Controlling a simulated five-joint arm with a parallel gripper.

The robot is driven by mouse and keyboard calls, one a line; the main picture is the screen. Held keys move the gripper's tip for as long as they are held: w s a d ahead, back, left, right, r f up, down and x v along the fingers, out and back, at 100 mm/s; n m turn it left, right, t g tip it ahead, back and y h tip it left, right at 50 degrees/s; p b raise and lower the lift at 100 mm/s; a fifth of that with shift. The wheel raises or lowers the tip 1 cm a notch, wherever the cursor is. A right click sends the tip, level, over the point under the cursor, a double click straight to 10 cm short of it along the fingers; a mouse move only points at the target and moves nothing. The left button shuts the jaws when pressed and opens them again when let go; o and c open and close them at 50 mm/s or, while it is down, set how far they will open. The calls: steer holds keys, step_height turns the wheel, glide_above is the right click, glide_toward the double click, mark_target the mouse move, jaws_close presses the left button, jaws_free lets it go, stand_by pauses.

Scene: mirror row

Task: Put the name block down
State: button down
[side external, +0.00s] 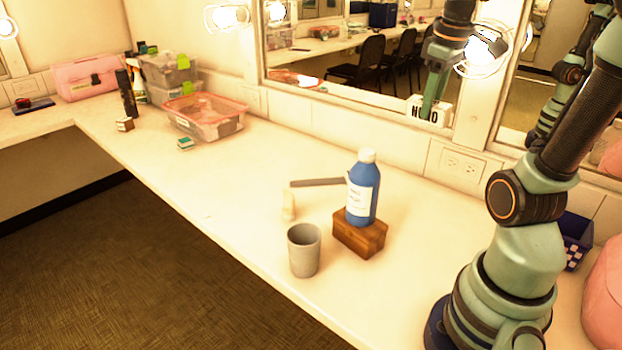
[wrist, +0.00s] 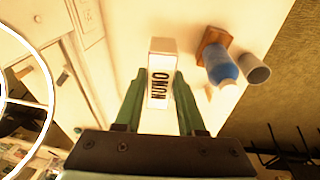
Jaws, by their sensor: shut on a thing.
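The name block (side external: 443,112) is a white block with dark letters, held up in front of the mirror and wall, above the counter. In the wrist view the block (wrist: 160,62) reads NUNO and sits between the two green fingers. My gripper (wrist: 158,86) is shut on it, a finger on each side. In the side view my gripper (side external: 431,108) points down, and one finger hides part of the lettering.
A blue bottle (side external: 363,195) stands on a wooden box (side external: 360,235), with a grey cup (side external: 304,252) beside it. A cream piece (side external: 289,206) and a grey bar (side external: 318,182) are nearby. A lidded plastic bin (side external: 205,118) stands farther left. Bare counter (side external: 235,185) lies between.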

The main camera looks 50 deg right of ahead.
steer(key=s+d, duration=0.5)
steer(key=s, duration=0.1)
steer(key=shift+h, duration=0.3)
steer(key=s+a+x, duration=0.1)
steer(key=x, duration=0.6)
steer(key=s+a+x, duration=0.1)
steer(key=a+x, duration=0.1)
steer(key=x, duration=0.6)
steer(key=s+a+f+x, duration=0.1)
steer(key=x, duration=0.7)
steer(key=shift+a+f, duration=0.15)
steer(key=shift+f, duration=0.2)
glide_toward(395, 186)
steer(key=shift+s+d+f, duration=0.25)
steer(key=shift+d+f, duration=0.05)
steer(key=shift+f, duration=0.4)
steer(key=shift+w+d+f, duration=0.15)
steer(key=shift+w+f, duration=0.1)
steer(key=shift+f, duration=0.3)
steer(key=shift+w+d+f, duration=0.1)
steer(key=shift+w+f, duration=0.2)
steer(key=shift+f, duration=0.7)
